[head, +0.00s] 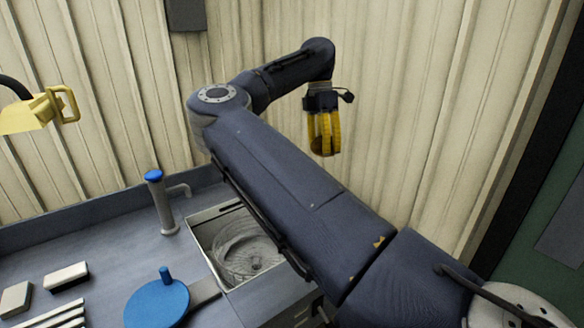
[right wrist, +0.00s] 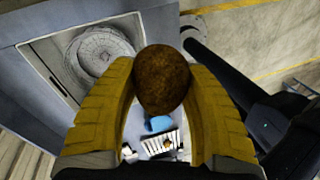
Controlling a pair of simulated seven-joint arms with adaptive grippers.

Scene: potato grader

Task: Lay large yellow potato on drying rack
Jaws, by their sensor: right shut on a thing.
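My right gripper (head: 324,134) hangs fingers down in front of the back wall, well above the counter. In the right wrist view its yellow fingers (right wrist: 161,92) are shut on a brown, roundish potato (right wrist: 162,78). The potato looks dark brown rather than yellow. A pale slatted rack (head: 56,319) lies on the counter at the lower left of the head view, cut off by the frame edge. It also shows small and far below the gripper in the right wrist view (right wrist: 157,141). My left gripper is not in view.
A sink (head: 240,247) with a grey tap (head: 166,205) is set in the counter. A blue round lid-like disc (head: 158,305) stands beside it. Two pale blocks (head: 66,277) lie by the rack.

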